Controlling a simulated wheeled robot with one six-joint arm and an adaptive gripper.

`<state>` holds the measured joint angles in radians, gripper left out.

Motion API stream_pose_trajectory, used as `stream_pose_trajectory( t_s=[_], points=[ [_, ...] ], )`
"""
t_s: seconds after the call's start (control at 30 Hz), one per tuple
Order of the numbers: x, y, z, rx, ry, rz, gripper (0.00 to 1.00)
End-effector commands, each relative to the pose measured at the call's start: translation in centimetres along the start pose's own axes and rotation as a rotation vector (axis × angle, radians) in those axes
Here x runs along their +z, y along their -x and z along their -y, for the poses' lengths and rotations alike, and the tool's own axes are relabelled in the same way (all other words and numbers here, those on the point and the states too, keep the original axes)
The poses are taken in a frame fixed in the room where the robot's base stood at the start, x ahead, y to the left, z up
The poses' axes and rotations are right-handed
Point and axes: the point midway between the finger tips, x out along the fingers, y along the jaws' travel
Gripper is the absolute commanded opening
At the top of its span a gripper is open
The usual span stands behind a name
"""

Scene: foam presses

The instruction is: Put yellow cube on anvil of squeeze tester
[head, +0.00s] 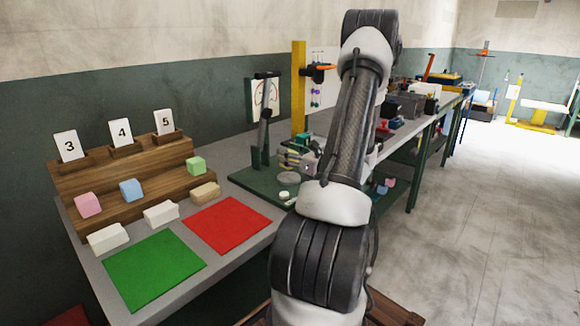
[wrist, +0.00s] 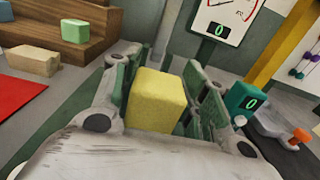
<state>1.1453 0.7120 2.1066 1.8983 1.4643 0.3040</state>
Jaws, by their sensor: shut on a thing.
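My gripper (wrist: 160,85) is shut on the yellow cube (wrist: 156,100), with one finger on each side of it. In the head view my gripper (head: 296,156) is over the green base (head: 246,180) of the squeeze tester, close to its upright dark post (head: 264,125). A round grey disc (head: 289,178), which looks like the anvil, lies on that base below the gripper. In the wrist view the cube and gripper hide the anvil. I cannot make out the cube clearly in the head view.
Wooden steps (head: 125,185) with numbered cards and coloured blocks stand at the left. A green mat (head: 154,268) and a red mat (head: 228,224) lie in front. A dial board (wrist: 225,18) reading 0 is behind the tester.

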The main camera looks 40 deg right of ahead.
Motion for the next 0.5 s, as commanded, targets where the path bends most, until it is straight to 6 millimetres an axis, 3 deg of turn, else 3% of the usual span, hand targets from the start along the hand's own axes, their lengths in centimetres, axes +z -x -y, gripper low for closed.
stream_pose_trajectory(
  t_s=[0.2,0.5],
  points=[
    [-3.4,0.0,0.0,0.000,-0.004,-0.001,0.27],
    [-3.9,0.0,0.0,-0.001,-0.001,0.000,0.27]
  ],
)
